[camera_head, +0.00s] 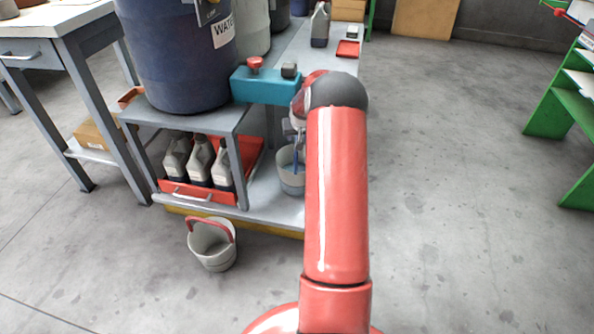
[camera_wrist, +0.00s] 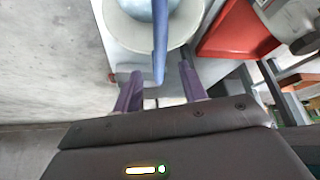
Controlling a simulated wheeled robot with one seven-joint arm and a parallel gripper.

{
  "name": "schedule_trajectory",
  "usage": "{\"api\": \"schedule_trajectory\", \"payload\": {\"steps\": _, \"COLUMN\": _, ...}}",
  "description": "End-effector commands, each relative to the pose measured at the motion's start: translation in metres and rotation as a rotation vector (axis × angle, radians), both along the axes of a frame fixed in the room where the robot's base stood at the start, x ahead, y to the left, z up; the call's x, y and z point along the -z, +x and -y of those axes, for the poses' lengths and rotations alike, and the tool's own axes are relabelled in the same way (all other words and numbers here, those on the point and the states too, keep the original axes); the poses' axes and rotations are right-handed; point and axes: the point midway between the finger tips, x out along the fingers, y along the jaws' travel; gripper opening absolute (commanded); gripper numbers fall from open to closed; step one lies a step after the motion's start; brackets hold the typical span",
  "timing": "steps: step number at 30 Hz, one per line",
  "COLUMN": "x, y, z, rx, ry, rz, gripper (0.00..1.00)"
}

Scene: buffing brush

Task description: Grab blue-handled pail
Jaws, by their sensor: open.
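The blue-handled pail (camera_head: 291,181) stands on the lower shelf of the grey bench, partly hidden by my red arm. Its blue handle (camera_head: 295,161) shows as a thin upright strip. In the wrist view the pail's pale round rim (camera_wrist: 118,32) is at the top, and the blue handle (camera_wrist: 160,38) reaches down toward my gripper. My gripper (camera_wrist: 161,70) is open, with one purple finger on each side of the handle's lower end. I cannot tell whether either finger touches it. In the head view my arm hides most of the gripper.
A pail with a red handle (camera_head: 211,247) stands on the floor, front left. A red tray (camera_head: 196,192) with several grey bottles is left on the lower shelf (camera_head: 262,205). A dark blue barrel (camera_head: 183,62) and teal box (camera_head: 262,87) are above.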

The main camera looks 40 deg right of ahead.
Motion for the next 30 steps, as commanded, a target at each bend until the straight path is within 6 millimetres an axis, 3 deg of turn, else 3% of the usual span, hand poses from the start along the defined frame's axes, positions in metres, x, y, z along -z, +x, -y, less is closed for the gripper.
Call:
{"api": "schedule_trajectory", "payload": {"steps": 1, "x": 0.012, "y": 0.003, "z": 0.001, "rx": 0.000, "ry": 0.004, "rz": -0.005, "gripper": 0.42}}
{"api": "schedule_trajectory", "payload": {"steps": 7, "x": 0.036, "y": 0.015, "z": 0.008, "rx": -0.001, "ry": 0.001, "rz": -0.004, "gripper": 0.42}}
{"api": "schedule_trajectory", "payload": {"steps": 16, "x": 0.039, "y": 0.018, "z": 0.009, "rx": -0.001, "ry": 0.000, "rz": -0.002, "gripper": 0.42}}
{"api": "schedule_trajectory", "payload": {"steps": 26, "x": 0.039, "y": 0.018, "z": 0.009, "rx": -0.001, "ry": 0.000, "rz": -0.002, "gripper": 0.00}}
{"api": "schedule_trajectory", "payload": {"steps": 30, "x": 0.039, "y": 0.018, "z": 0.009, "rx": -0.001, "ry": 0.000, "rz": -0.002, "gripper": 0.00}}
